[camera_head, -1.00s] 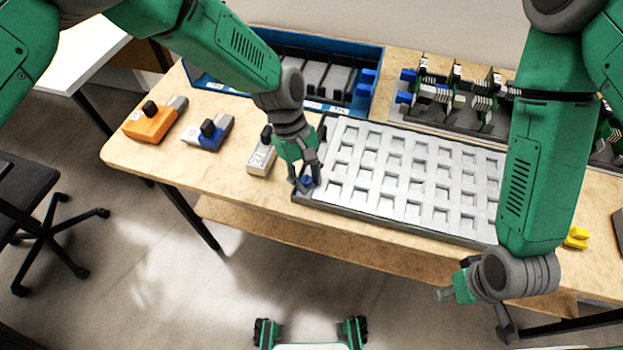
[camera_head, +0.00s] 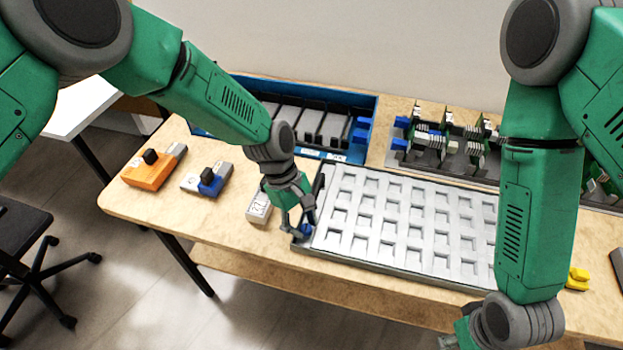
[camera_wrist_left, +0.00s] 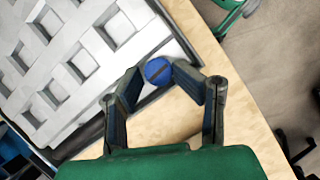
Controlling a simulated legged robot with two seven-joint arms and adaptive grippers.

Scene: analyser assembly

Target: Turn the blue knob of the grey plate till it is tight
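The grey plate (camera_head: 403,222) with rows of square pockets lies on the table. It also shows in the left wrist view (camera_wrist_left: 84,64). The blue knob (camera_head: 304,230) is at its front left corner. In the left wrist view the round blue knob (camera_wrist_left: 158,70) has a dark slot across its top. My left gripper (camera_wrist_left: 157,74) has one fingertip on each side of the knob, seemingly touching it. In the head view my left gripper (camera_head: 304,226) reaches down over that corner and partly hides the knob. My right gripper (camera_head: 456,341) is mostly cut off at the bottom edge.
An orange block (camera_head: 150,172), a grey-and-blue block (camera_head: 207,180) and a white labelled block (camera_head: 259,208) lie left of the plate. A blue bin (camera_head: 368,104) and circuit-board parts (camera_head: 432,143) stand behind it. A yellow piece (camera_head: 578,279) lies at right.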

